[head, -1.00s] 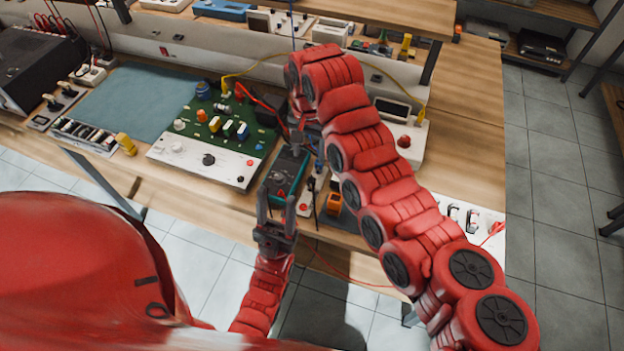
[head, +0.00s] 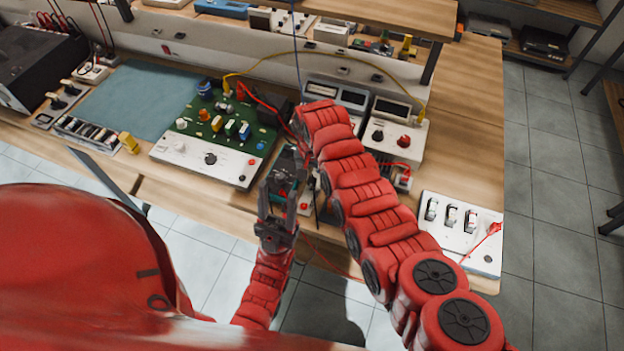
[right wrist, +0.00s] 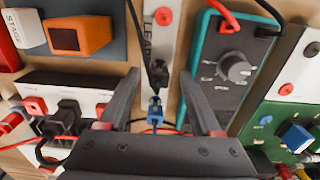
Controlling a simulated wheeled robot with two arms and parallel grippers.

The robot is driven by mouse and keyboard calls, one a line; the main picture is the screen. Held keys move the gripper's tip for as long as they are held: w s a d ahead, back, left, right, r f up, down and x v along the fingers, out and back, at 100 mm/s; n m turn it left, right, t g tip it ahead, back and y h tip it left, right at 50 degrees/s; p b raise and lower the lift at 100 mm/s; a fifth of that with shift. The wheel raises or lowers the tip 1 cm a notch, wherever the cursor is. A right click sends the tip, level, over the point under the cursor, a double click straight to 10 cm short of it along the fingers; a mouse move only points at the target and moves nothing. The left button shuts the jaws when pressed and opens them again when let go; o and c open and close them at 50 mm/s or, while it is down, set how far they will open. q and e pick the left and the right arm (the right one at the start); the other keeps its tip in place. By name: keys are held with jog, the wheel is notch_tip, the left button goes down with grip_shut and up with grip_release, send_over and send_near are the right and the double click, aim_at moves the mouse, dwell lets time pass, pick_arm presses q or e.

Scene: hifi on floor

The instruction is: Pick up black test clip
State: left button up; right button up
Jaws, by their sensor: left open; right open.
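A black test clip (right wrist: 158,74) lies along a white strip marked with letters in the right wrist view, its dark lead running toward the top of the picture. A blue clip (right wrist: 155,113) sits just below it in the picture. My right gripper (right wrist: 160,78) is open, with its fingers on either side of the black clip and nothing visibly clamped. In the head view the right gripper is mostly hidden by its own arm, and I cannot make out the black clip clearly. My left gripper (head: 278,190) is open in front of the multimeter.
A teal-edged multimeter (right wrist: 236,68) lies right of the clip, and an orange block (right wrist: 80,37) lies to the left. A green circuit board (head: 222,122) and white instrument boxes (head: 398,130) stand behind. A white switch panel (head: 460,226) sits at the right. Bare wood (head: 470,110) shows beyond it.

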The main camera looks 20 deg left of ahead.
jog(key=shift+d+f, duration=0.1)
jog(key=shift+f, duration=0.5)
grip_shut()
jog(key=shift+w+r, duration=0.1)
jog(key=shift+r, duration=0.05)
